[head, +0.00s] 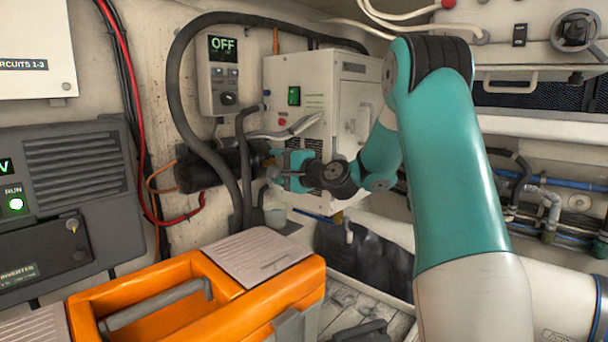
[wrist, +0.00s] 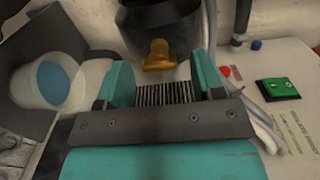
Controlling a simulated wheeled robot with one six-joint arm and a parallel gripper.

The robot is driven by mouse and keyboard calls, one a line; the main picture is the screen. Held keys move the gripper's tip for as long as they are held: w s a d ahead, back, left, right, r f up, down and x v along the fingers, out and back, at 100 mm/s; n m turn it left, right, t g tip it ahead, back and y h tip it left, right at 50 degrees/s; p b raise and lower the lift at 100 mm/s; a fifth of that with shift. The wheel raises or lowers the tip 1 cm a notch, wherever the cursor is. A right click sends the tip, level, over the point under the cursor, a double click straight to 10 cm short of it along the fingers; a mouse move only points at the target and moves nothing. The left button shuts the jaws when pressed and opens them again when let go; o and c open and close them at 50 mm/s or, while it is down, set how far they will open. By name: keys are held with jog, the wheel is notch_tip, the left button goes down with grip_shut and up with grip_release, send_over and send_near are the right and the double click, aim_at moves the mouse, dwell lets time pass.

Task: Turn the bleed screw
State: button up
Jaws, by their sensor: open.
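The bleed screw appears to be the brass-coloured fitting (wrist: 158,57) in the wrist view, with a flat tab and a rounded top, under a black cylindrical body (wrist: 160,18). My gripper (head: 276,171) is open in front of the white unit's left side in the head view. In the wrist view its two teal fingers stand apart, one on each side of the brass fitting, with a visible gap on both sides. The fitting lies about level with the fingertips; I cannot tell the exact depth. In the head view it is mostly hidden by the gripper.
A white cup with blue inside (wrist: 52,82) is left of the gripper. The white unit (head: 298,88) has a green switch (wrist: 277,89) and red button (wrist: 225,71). Dark hoses (head: 180,75) run close by. An orange toolbox (head: 240,298) stands in front.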

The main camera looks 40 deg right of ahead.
jog(key=s+d+b, duration=0.1)
jog(key=s+b, duration=0.5)
jog(key=s, duration=1)
jog(key=shift+s+d+b, duration=0.15)
jog(key=shift+d+b, duration=0.2)
jog(key=shift+b, duration=0.05)
